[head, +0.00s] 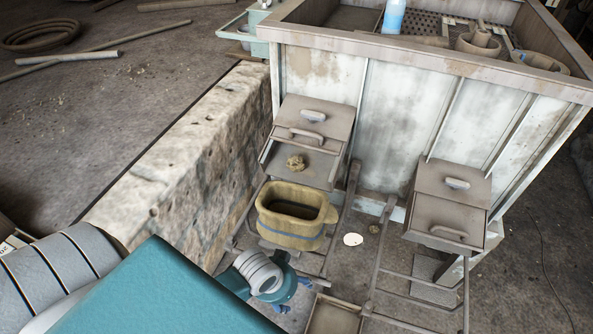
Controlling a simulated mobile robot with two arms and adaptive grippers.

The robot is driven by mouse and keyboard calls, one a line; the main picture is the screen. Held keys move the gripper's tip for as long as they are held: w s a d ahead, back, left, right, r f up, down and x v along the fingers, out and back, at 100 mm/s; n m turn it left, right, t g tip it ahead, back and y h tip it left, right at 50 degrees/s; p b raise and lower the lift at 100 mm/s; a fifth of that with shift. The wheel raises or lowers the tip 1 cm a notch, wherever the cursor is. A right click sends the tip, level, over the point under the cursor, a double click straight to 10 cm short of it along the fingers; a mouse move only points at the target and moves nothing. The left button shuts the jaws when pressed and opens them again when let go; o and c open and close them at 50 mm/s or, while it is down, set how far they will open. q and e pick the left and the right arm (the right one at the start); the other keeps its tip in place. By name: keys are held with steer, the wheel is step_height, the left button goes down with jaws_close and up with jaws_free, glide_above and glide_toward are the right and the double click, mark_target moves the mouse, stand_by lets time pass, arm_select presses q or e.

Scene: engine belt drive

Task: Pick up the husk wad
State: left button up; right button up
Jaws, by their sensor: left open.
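A small, rough, tan clump that looks like the husk wad (296,162) sits on the sloped shelf of the left open hatch (308,142), on the side of the big metal bin. My left gripper (292,297) is low in the picture, seen from above and behind, with its blue fingers partly hidden by the wrist. It is open, apart from the wad and nearer to me, with the yellow tub between them. My right gripper is out of the picture.
A yellow tub (291,215) with a blue band stands below the left hatch. A rough stone wall (190,160) runs along the left. A second hatch (448,205) is at right. Metal rails (375,262), a white disc (352,239) and a small brown lump (374,229) are low down.

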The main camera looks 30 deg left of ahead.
arm_select(q)
step_height(320, 180, up, 6)
steer(key=w+m, duration=0.1)
steer(key=w, duration=0.1)
steer(key=t+h, duration=0.1)
steer(key=t, duration=0.2)
glide_toward(292, 159)
steer(key=x, duration=0.5)
steer(key=shift+w+d, duration=0.15)
steer(key=shift+w, duration=0.1)
steer(key=shift+w+d+f, duration=0.15)
steer(key=shift+w+f, duration=0.1)
steer(key=shift+f, duration=0.25)
steer(key=x, duration=0.4)
steer(key=shift+f, duration=0.2)
steer(key=shift+s, duration=0.1)
steer(key=c, duration=1.1)
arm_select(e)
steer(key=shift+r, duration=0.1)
